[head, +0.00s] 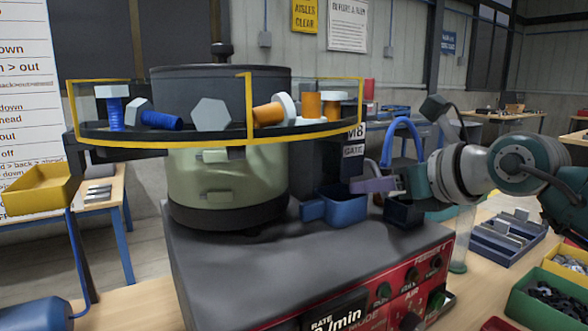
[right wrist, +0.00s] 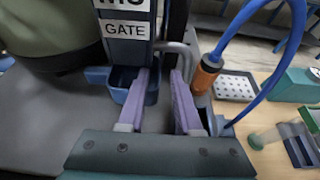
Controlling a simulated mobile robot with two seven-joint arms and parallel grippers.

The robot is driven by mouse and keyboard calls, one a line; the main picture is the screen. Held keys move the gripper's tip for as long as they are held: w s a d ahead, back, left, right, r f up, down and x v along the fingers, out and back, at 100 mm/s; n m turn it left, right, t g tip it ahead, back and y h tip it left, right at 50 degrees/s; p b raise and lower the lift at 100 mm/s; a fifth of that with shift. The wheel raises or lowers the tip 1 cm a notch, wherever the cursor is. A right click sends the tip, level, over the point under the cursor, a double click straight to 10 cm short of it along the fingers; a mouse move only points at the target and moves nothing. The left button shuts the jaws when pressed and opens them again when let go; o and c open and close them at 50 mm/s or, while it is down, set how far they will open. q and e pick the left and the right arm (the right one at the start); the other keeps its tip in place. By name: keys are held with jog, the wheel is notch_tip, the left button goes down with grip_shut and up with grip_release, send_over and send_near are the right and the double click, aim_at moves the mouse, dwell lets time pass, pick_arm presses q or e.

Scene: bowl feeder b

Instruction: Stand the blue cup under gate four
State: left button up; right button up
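A blue open-topped cup (head: 342,207) sits on the grey top of the feeder's base, in front of the gate post with its label (head: 354,151). In the right wrist view the cup (right wrist: 152,92) is partly hidden behind one finger. My right gripper (head: 368,185) reaches in from the right at the cup's right side. In the right wrist view its two purple fingers (right wrist: 161,80) are spread with a gap between them. One finger overlaps the cup and the other is right of it; I cannot tell whether they touch it. A gate number is not readable. My left gripper is not in view.
The round bowl feeder (head: 228,180) with a yellow rail and large bolts and nuts stands left of the cup. A darker blue container (head: 403,213) is below my right gripper. A blue hose (head: 404,125) arches behind it. Parts trays (head: 508,240) lie right.

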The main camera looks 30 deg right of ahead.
jog(key=v, duration=0.8)
dwell(1.8)
